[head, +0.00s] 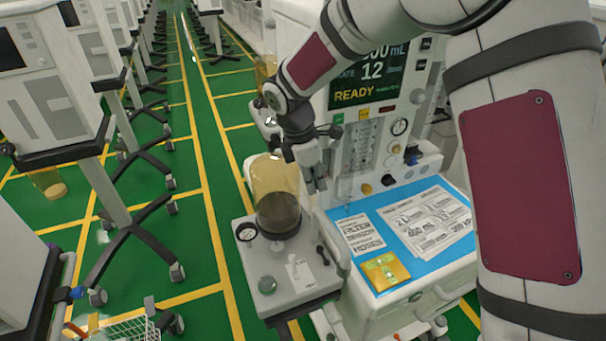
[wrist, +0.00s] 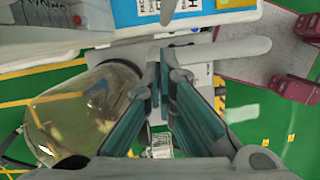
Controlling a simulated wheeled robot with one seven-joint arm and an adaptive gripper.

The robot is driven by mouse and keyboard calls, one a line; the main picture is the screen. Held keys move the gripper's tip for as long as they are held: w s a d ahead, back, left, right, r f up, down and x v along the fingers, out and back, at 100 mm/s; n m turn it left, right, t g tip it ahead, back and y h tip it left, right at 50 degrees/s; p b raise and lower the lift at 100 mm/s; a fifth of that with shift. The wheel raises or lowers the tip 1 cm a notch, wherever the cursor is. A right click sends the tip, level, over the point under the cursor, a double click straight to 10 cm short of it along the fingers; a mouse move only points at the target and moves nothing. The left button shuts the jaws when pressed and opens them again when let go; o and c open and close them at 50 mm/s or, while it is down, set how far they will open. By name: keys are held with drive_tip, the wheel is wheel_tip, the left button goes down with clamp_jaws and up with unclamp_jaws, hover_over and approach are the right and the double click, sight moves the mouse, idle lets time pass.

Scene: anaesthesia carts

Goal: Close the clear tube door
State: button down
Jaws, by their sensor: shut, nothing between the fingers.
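A clear, amber-tinted tube (head: 275,178) with dark fill in its lower part stands upright on the grey side unit of the anaesthesia cart. It shows as a large transparent dome in the wrist view (wrist: 82,112), left of the fingers. Which part of it is a door, and how far open, I cannot tell. My gripper (head: 313,178) points down just right of the tube, between it and the cart's front. In the wrist view my gripper (wrist: 163,68) is shut and empty. Contact with the tube cannot be made out.
The cart's blue worktop (head: 349,212) carries printed sheets (head: 430,219) and a yellow card (head: 385,271). Green floor (head: 215,200) is free to the left; more carts stand beyond.

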drive_tip(key=shift+w+d, duration=0.2)
drive_tip(key=shift+d, duration=0.55)
drive_tip(key=shift+s+d+n+p, duration=0.2)
drive_tip(key=shift+d+n+p, duration=0.1)
drive_tip(key=shift+d+n, duration=0.1)
